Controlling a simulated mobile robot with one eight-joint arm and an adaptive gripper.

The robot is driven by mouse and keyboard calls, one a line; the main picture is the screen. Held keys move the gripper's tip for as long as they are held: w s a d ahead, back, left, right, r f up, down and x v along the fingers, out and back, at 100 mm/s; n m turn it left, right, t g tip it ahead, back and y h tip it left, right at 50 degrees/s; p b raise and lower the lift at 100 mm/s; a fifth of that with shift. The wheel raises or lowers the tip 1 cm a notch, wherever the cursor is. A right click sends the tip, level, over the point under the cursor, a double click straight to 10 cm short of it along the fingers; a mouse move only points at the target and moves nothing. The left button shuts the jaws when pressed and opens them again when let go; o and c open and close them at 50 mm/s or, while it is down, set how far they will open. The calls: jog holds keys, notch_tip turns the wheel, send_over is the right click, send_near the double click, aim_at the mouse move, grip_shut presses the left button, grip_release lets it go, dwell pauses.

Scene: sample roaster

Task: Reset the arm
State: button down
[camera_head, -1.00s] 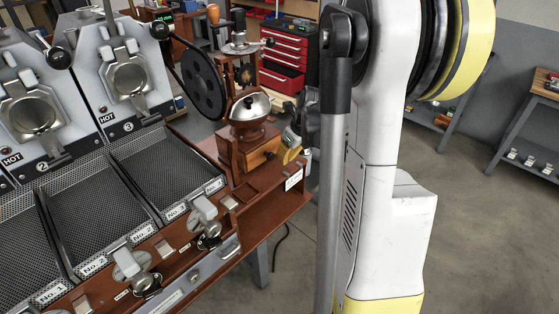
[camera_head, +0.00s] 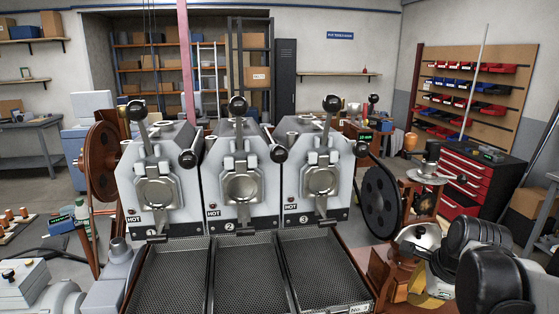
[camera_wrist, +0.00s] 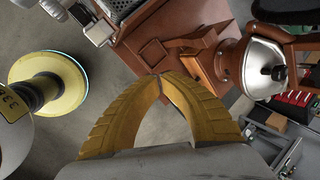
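My gripper (camera_wrist: 160,78) shows in the wrist view with its two ribbed yellow fingers meeting at the tips. Nothing is between them. It points toward the wooden bench (camera_wrist: 130,40), close to the coffee grinder with the silver dome (camera_wrist: 263,68); I cannot tell the exact gap. In the head view my arm's dark links show at the lower right, beside the grinder's dome (camera_head: 417,238). A yellow part of my gripper (camera_head: 425,298) shows at the bottom there, mostly hidden by the links.
The three-unit sample roaster (camera_head: 243,185) stands in the middle with mesh cooling trays (camera_head: 248,275) in front. A black wheel (camera_head: 381,203) is at its right. A red drawer cabinet (camera_head: 462,185) and a bin rack (camera_head: 470,90) stand behind at right.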

jog(key=s+a+r+n+t, duration=0.1)
jog(key=s+a+n, duration=0.4)
jog(key=a+n, duration=0.3)
jog(key=s+a+r+n+t, duration=0.1)
jog(key=s+a+n, duration=0.4)
jog(key=n, duration=0.9)
jog(key=a, duration=0.2)
jog(key=shift+a, duration=0.4)
